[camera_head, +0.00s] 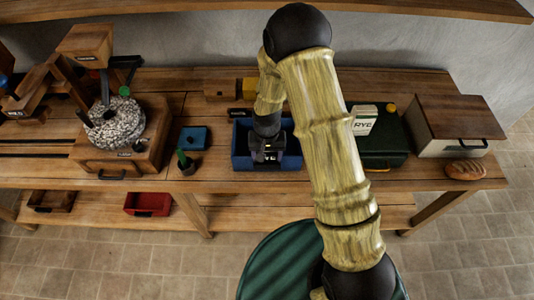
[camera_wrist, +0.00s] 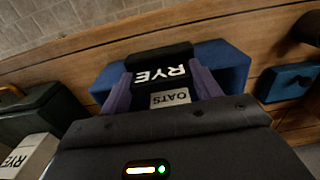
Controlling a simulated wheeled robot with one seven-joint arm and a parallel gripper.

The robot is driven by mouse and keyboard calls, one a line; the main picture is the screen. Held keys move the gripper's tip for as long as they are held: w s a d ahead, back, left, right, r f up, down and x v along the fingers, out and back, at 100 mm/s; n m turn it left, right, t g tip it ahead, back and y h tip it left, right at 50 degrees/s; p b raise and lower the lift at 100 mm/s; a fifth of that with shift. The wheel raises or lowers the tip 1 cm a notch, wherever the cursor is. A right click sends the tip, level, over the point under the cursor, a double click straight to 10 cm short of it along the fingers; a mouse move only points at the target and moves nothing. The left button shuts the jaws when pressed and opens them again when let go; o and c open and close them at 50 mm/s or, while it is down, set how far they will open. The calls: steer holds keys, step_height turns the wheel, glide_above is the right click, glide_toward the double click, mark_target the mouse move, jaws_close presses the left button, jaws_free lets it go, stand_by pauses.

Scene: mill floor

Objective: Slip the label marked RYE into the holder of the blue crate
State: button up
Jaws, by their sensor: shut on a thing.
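The blue crate (camera_head: 241,158) stands near the middle of the bench, below my arm. It also shows in the wrist view (camera_wrist: 236,66) behind the fingers. My gripper (camera_head: 267,153) is over the crate, pointing down. In the wrist view its purple fingers (camera_wrist: 163,84) are shut on a black label marked RYE (camera_wrist: 160,75) in white letters. The label lies across the fingertips, in front of the crate. A grey label marked OATS (camera_wrist: 170,98) shows between the fingers. I cannot make out the crate's holder, nor whether the RYE label touches the crate.
A dark green box (camera_head: 388,155) and a white pack marked RYE (camera_head: 364,122) are right of the crate. A grain mill (camera_head: 120,130) is farther left. A bread loaf (camera_head: 465,169) lies at far right.

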stand_by(0.4)
steer(key=o, duration=1.1)
step_height(320, 180, up, 18)
steer(key=b, duration=0.3)
steer(key=shift+f+b, duration=0.25)
steer(key=shift+b, duration=0.15)
steer(key=s+d+t, duration=0.1)
steer(key=s+d, duration=0.7)
steer(key=d, duration=0.1)
steer(key=s+d+t, duration=0.1)
steer(key=s+d, duration=0.3)
steer(key=shift+s+d+r+t, duration=0.2)
steer(key=shift+s+d+t, duration=0.05)
steer(key=shift+d+t, duration=0.05)
